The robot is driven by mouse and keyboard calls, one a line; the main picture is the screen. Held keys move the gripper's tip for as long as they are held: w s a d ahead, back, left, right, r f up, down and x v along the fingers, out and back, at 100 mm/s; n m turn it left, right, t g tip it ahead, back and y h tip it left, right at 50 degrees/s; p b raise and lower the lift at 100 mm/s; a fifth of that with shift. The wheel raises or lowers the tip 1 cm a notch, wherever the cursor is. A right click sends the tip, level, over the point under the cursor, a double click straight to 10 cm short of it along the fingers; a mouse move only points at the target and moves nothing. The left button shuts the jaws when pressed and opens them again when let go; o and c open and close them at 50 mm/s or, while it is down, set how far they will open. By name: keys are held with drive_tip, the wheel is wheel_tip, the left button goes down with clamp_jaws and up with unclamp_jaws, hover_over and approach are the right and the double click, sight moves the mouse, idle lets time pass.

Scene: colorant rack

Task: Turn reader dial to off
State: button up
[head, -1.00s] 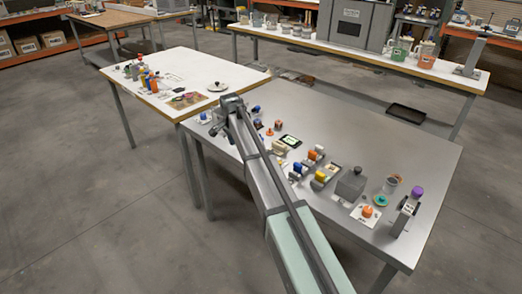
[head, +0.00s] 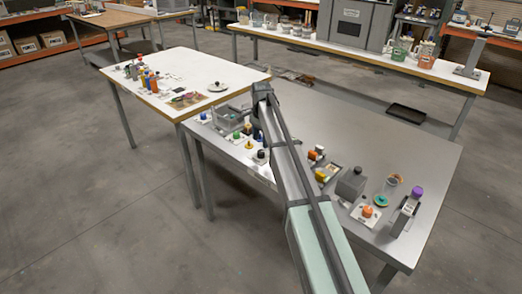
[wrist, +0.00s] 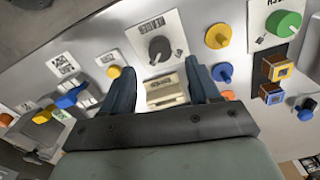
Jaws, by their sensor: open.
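The reader dial (wrist: 160,48) is a dark round knob on a white plate with upside-down lettering that looks like "READER", near the top middle of the wrist view. A dark knob on white that seems to be the same dial (head: 260,156) shows left of my arm in the head view. My gripper (wrist: 161,76) is open and empty, its two blue-grey fingers pointing toward the plate. The dial appears just beyond the fingertips, between their lines, with no contact visible. A beige block (wrist: 166,88) shows between the fingers. In the head view my gripper (head: 262,90) is partly hidden by the arm.
A yellow knob (wrist: 217,36), a blue knob (wrist: 222,72) and a green knob (wrist: 285,22) lie right of the dial. Orange and blue blocks (wrist: 275,80) stand farther right. A blue part (wrist: 72,97) is at left. A grey bin (head: 236,115) stands at the table's far left.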

sight(261, 151)
drive_tip(key=shift+f, duration=3)
drive_tip(key=c, duration=1)
